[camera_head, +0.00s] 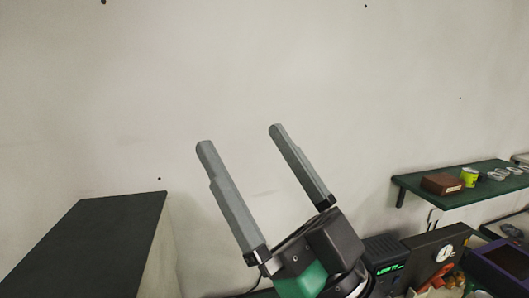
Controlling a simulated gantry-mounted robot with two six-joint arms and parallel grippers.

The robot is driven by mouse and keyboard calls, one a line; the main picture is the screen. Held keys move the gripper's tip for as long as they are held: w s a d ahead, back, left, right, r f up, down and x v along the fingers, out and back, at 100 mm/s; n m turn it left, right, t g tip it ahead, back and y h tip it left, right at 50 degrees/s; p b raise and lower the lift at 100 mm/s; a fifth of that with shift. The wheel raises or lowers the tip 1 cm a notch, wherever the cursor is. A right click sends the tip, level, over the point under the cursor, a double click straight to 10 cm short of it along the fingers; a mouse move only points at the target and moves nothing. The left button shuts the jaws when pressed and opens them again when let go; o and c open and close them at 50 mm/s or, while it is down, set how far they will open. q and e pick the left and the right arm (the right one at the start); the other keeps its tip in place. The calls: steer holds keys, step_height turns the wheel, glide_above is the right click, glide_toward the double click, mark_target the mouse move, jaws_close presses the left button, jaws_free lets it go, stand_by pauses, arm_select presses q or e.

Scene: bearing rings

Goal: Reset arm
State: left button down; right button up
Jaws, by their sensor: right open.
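My right gripper (238,138) is raised in the lower middle of the head view. Its two long grey fingers point up and to the left, spread wide apart with nothing between them. Its dark body with a green part shows at the bottom. My left gripper is not in view. No bearing rings can be made out for certain in this view.
A dark-topped cabinet (90,235) stands at the lower left. A green wall shelf (420,194) at the right holds a brown box (442,184) and a yellow-green cup (469,177). Cluttered equipment (440,260) fills the lower right. The pale wall ahead is bare.

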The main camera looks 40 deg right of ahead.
step_height(320, 180, up, 8)
steer(key=s+p, duration=0.2)
steer(key=p, duration=0.4)
steer(key=shift+a+t+y, duration=0.3)
stand_by(0.5)
